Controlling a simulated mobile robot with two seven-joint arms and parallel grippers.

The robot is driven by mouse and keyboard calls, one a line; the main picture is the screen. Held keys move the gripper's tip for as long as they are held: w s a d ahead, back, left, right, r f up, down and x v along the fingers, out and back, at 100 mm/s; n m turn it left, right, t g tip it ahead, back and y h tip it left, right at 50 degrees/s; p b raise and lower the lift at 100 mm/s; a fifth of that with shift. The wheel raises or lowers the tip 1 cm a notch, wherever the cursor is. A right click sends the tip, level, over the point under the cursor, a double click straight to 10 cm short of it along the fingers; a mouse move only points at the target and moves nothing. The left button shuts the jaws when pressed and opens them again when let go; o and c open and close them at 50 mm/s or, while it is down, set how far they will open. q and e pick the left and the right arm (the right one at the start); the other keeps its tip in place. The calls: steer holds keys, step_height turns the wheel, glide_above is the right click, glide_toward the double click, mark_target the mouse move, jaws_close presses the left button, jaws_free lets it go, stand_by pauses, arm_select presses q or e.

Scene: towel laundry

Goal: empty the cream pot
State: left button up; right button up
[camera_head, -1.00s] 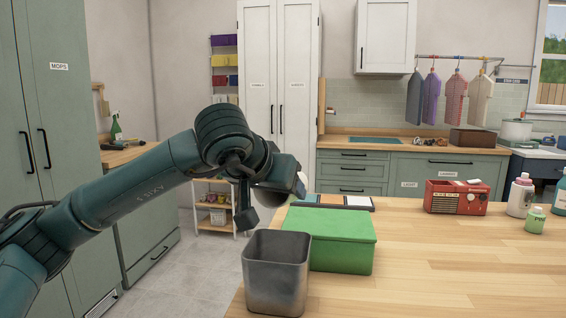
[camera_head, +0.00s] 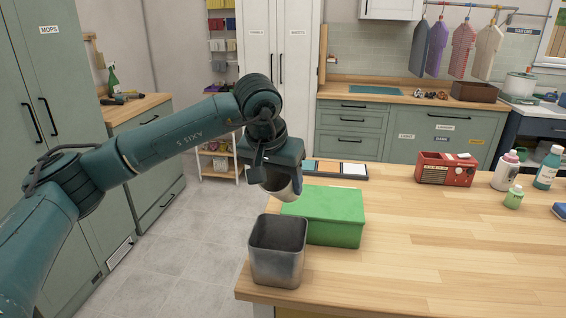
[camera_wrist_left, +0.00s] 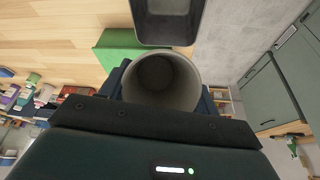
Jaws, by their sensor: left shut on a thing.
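The cream pot (camera_head: 284,187) is in my left gripper (camera_head: 276,163), held in the air behind the grey metal bin and beside the green box. It looks tilted in the head view. In the left wrist view I look into the mouth of the cream pot (camera_wrist_left: 178,97); a dark round area shows deep inside, and I cannot tell whether it is contents or the bottom. The metal bin (camera_head: 277,262) stands upright at the table's front left corner, and its rim (camera_wrist_left: 166,42) shows just beyond the pot in the wrist view. My right gripper is not in view.
A green box (camera_head: 335,218) stands right behind the bin on the wooden table (camera_head: 430,260). A tray with coloured cards (camera_head: 350,168) lies behind it. A red radio (camera_head: 445,168) and several bottles stand at the right. The table's front middle is clear.

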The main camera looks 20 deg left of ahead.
arm_select(q)
steer(key=shift+r+g+p, duration=0.4)
steer(key=shift+r+p, duration=0.25)
steer(key=shift+p, duration=0.1)
steer(key=shift+f+g, duration=0.3)
steer(key=shift+g, duration=0.5)
steer(key=g, duration=0.2)
steer(key=r+g, duration=0.1)
steer(key=g, duration=0.1)
steer(key=shift+d+r, duration=0.1)
steer(key=shift+r, duration=0.05)
steer(key=shift+r+g, duration=0.2)
steer(key=shift+g, duration=0.45)
steer(key=shift+r+g, duration=0.2)
steer(key=shift+g, duration=0.45)
